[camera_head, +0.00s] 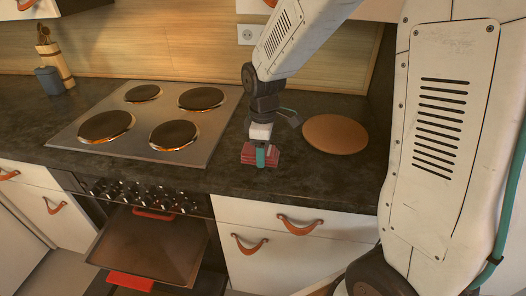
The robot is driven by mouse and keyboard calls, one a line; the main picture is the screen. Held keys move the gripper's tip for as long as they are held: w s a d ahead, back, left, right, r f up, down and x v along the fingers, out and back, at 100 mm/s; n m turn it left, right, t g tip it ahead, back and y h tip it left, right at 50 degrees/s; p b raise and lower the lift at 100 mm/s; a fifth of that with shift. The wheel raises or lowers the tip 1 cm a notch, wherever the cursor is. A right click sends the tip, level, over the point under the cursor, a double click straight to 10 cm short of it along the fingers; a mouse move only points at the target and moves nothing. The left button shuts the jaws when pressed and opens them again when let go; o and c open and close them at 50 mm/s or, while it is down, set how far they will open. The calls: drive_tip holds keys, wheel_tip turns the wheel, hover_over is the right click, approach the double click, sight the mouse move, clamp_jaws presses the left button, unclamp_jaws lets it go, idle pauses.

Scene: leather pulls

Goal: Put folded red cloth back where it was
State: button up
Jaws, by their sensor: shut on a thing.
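The folded red cloth (246,154) is at the front part of the dark counter, right of the hob. My gripper (261,156) comes down over it from above and is shut on it. The near finger, with a teal part, covers the middle of the cloth. I cannot tell whether the cloth touches the counter or is held just above it.
A round wooden board (335,134) lies on the counter (215,180) right of the cloth. The hob (160,115) is to the left.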

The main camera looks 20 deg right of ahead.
drive_tip(key=shift+f, duration=0.35)
drive_tip(key=shift+f, duration=0.15)
drive_tip(key=o, duration=0.9)
drive_tip(key=shift+o, duration=0.2)
wheel_tip(320, 180, up, 12)
drive_tip(key=s+d+r+m, duration=0.1)
drive_tip(key=s+m, duration=0.4)
drive_tip(key=s, duration=0.7)
drive_tip(key=s+d+r+m+t, duration=0.1)
drive_tip(key=s+r+m, duration=0.2)
drive_tip(key=s, duration=1)
drive_tip(key=m, duration=0.3)
drive_tip(key=shift+d+r, duration=0.35)
drive_tip(key=shift+d, duration=0.05)
